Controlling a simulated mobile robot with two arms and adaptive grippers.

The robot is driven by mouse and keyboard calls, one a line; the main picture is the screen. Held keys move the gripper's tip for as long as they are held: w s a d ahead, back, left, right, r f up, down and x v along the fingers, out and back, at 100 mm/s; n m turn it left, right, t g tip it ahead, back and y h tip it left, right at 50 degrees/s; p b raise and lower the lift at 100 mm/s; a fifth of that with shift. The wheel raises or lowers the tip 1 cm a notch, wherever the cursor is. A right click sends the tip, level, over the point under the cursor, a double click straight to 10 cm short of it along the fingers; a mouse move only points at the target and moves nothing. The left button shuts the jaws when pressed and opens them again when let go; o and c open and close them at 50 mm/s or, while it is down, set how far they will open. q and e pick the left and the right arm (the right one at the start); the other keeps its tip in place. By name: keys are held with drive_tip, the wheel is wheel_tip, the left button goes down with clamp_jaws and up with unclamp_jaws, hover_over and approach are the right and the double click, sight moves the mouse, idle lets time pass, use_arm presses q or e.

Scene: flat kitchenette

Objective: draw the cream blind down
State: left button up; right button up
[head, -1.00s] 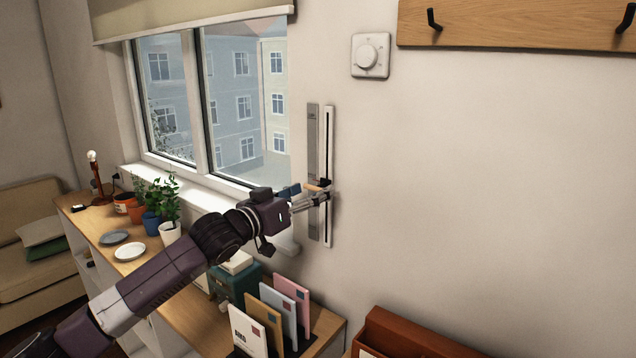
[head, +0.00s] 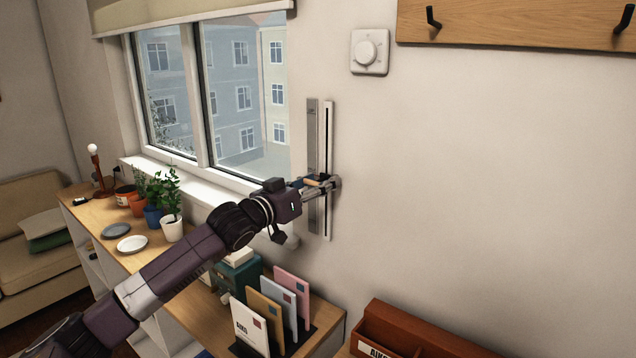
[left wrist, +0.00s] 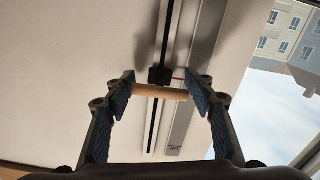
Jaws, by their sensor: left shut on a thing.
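The cream blind (head: 190,14) shows at the top of the window, with its lower edge near the top of the panes. Right of the window, a slotted white rail (head: 328,150) runs upright on the wall beside a grey strip (head: 312,140). A short wooden handle (left wrist: 160,92) sits on a dark slider (left wrist: 160,75) in the rail. In the left wrist view my left gripper (head: 320,186) has one finger pad at each end of the handle and is shut on it. In the head view the handle is partly hidden by the fingers. My right gripper is not seen.
Below my left arm, a wooden shelf top (head: 97,228) holds potted plants (head: 172,228), plates (head: 132,243), a lamp (head: 97,165) and a rack of envelopes (head: 270,318). A round dial (head: 369,52) and a hook board (head: 520,22) are on the wall. The wall right of the rail is clear.

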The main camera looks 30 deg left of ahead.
sight(325, 218)
use_arm(q)
drive_tip(key=c, duration=0.7)
drive_tip(key=shift+f, duration=0.1)
clamp_jaws()
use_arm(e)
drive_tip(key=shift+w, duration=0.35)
use_arm(q)
drive_tip(key=shift+w, duration=0.1)
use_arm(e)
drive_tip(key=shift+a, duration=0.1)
use_arm(q)
wheel_tip(325, 218, down, 12)
drive_tip(key=b, duration=0.5)
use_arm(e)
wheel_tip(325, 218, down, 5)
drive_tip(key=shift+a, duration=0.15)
use_arm(q)
drive_tip(key=o, duration=1)
unclamp_jaws()
drive_tip(key=o, duration=0.6)
drive_tip(key=shift+s+a+r, duration=0.2)
drive_tip(key=shift+r, duration=0.1)
drive_tip(key=shift+o, duration=0.2)
